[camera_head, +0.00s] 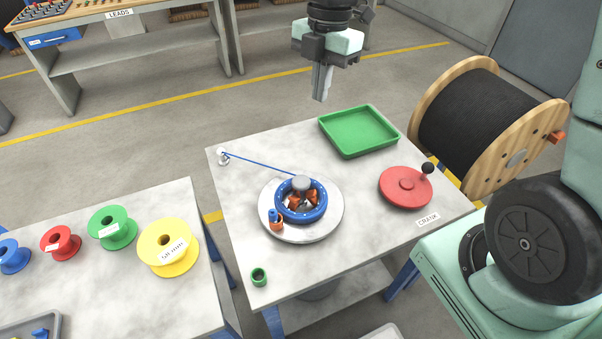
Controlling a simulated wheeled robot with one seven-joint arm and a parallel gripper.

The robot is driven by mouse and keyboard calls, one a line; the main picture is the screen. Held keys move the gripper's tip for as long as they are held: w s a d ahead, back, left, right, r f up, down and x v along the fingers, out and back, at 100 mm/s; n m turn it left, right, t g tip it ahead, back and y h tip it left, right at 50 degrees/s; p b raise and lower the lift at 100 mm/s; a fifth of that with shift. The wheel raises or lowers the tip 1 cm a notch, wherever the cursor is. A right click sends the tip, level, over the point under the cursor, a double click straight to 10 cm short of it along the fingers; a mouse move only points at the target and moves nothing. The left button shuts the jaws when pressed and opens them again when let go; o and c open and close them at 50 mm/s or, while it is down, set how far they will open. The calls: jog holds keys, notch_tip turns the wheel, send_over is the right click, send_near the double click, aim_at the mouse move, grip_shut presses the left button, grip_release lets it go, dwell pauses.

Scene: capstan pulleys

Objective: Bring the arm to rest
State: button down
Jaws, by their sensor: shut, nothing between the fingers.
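My gripper (322,82) hangs in the air at the top middle of the head view, fingers pointing down. Its fingers are together and nothing shows between them. In the picture it is above and left of the green tray (358,131), apart from the table. A blue cord (258,162) runs from the pulley to a small white post (222,155) at the table's back left corner.
A red crank (405,187) with a black knob sits at the table's right. A green cup (259,277) stands near the front left. A large black cable drum (462,118) stands to the right. Coloured spools, including a yellow one (160,258), stand on the left table.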

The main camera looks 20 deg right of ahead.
jog(key=s+a+f+m, duration=0.1)
jog(key=s+a+m, duration=0.4)
jog(key=s, duration=0.6)
jog(key=s+a+f+m, duration=0.1)
jog(key=s+a+m, duration=0.4)
jog(key=s+m, duration=0.5)
jog(key=shift+s+t, duration=0.3)
jog(key=shift+s, duration=0.1)
